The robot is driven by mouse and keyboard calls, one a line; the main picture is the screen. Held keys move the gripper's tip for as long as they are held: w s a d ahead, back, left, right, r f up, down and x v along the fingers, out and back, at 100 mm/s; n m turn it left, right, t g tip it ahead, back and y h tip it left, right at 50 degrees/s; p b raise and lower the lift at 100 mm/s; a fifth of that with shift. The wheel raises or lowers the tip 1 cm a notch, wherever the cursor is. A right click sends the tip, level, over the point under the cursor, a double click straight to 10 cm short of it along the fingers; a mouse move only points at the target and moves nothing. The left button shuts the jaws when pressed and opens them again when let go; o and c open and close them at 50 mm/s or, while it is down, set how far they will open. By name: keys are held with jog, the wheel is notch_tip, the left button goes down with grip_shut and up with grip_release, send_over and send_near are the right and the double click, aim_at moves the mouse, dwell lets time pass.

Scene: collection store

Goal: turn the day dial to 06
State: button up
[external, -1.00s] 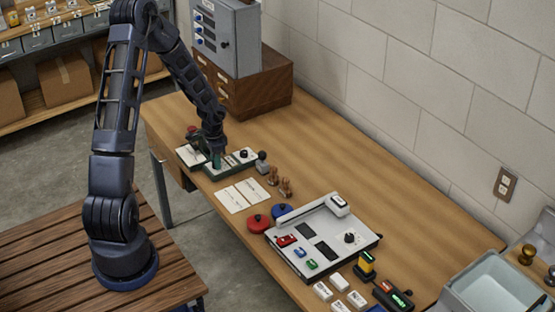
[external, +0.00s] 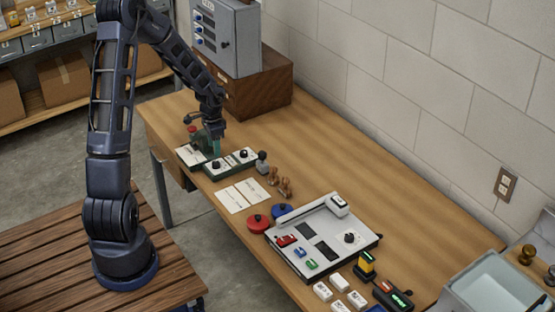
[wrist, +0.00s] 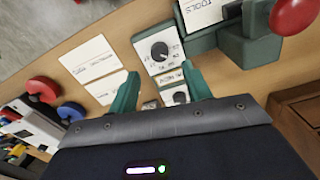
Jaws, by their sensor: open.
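Two black dials sit on white plates on a dark green stand on the table. The front dial (external: 216,165) also shows in the wrist view (wrist: 160,51), with marks around it too small to read. The back dial (external: 246,154) shows partly in the wrist view (wrist: 179,97), between the fingertips in the picture. I cannot tell which is the day dial or read either setting. My gripper (external: 213,144) has green fingers, also in the wrist view (wrist: 160,90). It is open and empty, above and behind the dials, touching neither as far as I see.
A green press with a red knob (wrist: 295,12) and a TOOLS card (wrist: 201,14) stand beside the front dial. White cards (external: 240,195), wooden stamps (external: 284,187), and red (external: 258,224) and blue pads lie nearby. A wooden drawer box (external: 258,88) stands behind.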

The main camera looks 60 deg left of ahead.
jog(key=shift+r, duration=2)
jog(key=shift+d, duration=0.1)
jog(key=s+d+r+t+y, duration=0.1)
jog(key=s+d+r, duration=0.2)
jog(key=d+r, duration=0.65)
jog(key=s+d+r+y, duration=0.1)
jog(key=s+d+r, duration=0.2)
jog(key=d+r, duration=0.6)
jog(key=s+d+r+n+t+h, duration=0.1)
jog(key=s+d+r, duration=0.4)
jog(key=s, duration=0.4)
jog(key=s+d+r+t+h, duration=0.1)
jog(key=s+d+r+t, duration=0.1)
jog(key=s+d+r, duration=0.3)
jog(key=s+d, duration=0.2)
jog(key=s, duration=0.1)
jog(key=shift+s+d+r+n+t, duration=0.15)
jog(key=shift+s+r+n+t, duration=0.15)
jog(key=shift+s+n, duration=0.1)
